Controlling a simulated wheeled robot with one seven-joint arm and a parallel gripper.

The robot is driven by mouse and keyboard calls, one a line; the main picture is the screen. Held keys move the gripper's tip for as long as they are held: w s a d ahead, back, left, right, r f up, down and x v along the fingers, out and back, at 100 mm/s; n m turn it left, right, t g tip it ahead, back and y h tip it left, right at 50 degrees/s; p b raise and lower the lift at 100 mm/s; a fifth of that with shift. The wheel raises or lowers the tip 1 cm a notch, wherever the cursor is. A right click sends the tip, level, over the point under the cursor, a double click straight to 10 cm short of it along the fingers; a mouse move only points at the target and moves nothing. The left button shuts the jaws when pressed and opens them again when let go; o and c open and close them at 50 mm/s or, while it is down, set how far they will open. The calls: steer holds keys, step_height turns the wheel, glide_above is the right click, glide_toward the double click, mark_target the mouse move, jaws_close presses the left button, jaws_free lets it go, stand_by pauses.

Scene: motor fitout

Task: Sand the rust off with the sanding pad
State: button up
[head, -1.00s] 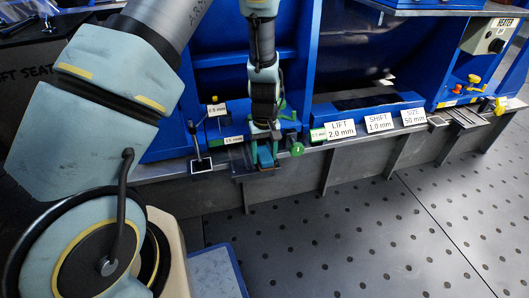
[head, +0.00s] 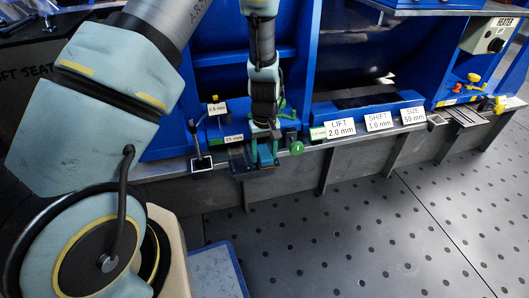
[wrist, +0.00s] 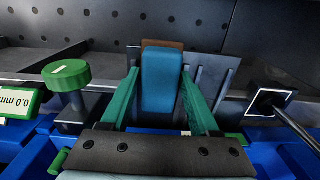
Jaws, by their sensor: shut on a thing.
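The sanding pad (wrist: 162,82) is a blue block with a brown layer along its far edge in the wrist view. My gripper (wrist: 160,92) is shut on it, with a green finger on each side. A grey metal plate (wrist: 213,78) lies just beyond and beside the pad; whether the pad touches it is hidden. In the head view my gripper (head: 265,153) points down at the front edge of the blue bench, over a dark plate. I cannot make out rust in either view.
A green knob (wrist: 67,75) stands left of the gripper in the wrist view. Labelled blocks, including LIFT (head: 340,128), line the bench edge. The perforated floor (head: 330,240) in front is clear.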

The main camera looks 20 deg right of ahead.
steer(key=shift+f, duration=0.45)
stand_by(0.3)
